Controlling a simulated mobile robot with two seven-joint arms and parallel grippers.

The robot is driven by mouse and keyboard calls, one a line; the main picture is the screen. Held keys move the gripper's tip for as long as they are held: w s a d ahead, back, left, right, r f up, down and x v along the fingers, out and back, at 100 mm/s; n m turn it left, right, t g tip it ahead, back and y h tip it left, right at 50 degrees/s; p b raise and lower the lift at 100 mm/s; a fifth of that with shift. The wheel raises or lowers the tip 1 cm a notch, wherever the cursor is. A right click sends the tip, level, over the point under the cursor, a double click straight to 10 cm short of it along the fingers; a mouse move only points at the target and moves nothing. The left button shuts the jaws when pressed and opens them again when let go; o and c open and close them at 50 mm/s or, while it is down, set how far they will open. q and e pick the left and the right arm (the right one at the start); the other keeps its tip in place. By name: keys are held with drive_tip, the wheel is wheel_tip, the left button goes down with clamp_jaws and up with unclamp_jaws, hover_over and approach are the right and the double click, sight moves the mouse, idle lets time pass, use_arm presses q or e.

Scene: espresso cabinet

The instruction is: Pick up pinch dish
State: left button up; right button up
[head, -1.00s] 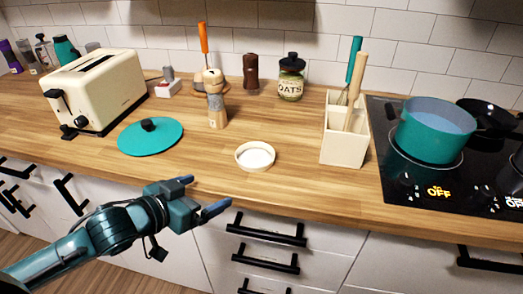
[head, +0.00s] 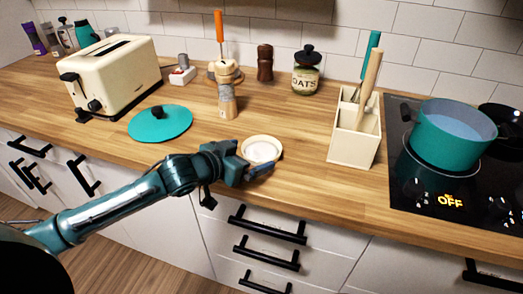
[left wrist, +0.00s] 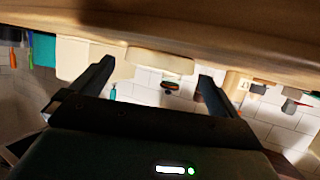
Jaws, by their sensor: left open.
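The pinch dish (head: 262,149) is a small, shallow, round cream dish near the counter's front edge, in the middle of the head view. In the left wrist view the pinch dish (left wrist: 160,62) shows edge-on between the two fingers. My left gripper (head: 252,160) is open at the dish's near left side, its near finger overlapping the dish's front rim in the picture. In the left wrist view the left gripper (left wrist: 156,70) has one dark finger on each side of the dish, with visible gaps. Whether a finger touches the dish cannot be told. My right gripper is not in view.
A teal lid (head: 160,123) lies left of the dish. A wooden mill (head: 227,98) stands behind it. A cream utensil holder (head: 354,143) stands to the right, before the stove with a teal pot (head: 444,137). Bare counter surrounds the dish.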

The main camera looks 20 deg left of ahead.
sight(267, 149)
use_arm(q)
drive_tip(key=x, duration=0.3)
drive_tip(key=shift+w+d, duration=0.1)
drive_tip(key=shift+w, duration=0.15)
drive_tip(key=c, duration=0.8)
drive_tip(key=shift+c, duration=0.2)
